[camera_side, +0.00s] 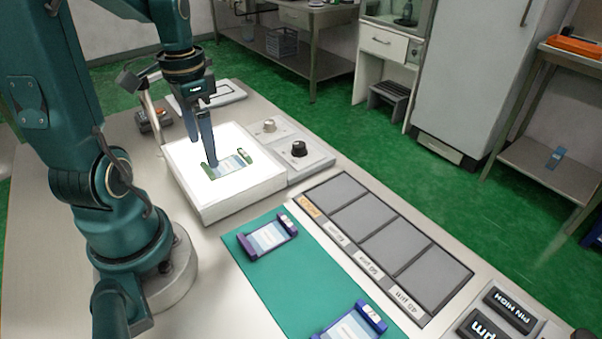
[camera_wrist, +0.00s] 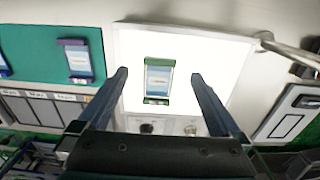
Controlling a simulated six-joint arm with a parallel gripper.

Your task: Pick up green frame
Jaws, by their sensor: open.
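The green frame (camera_side: 228,166) lies flat on a bright white light box (camera_side: 240,198). It holds a pale labelled panel. In the wrist view the green frame (camera_wrist: 157,82) sits between and ahead of my two open fingers, with clear white surface on both sides. My gripper (camera_side: 210,160) points down at the light box, its fingertips beside the frame in the side view. Nothing is held. The exact height of the fingertips above the box is hard to tell.
A control box with knobs (camera_side: 299,149) adjoins the light box. A bent metal arm (camera_wrist: 285,48) reaches the light box's corner.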

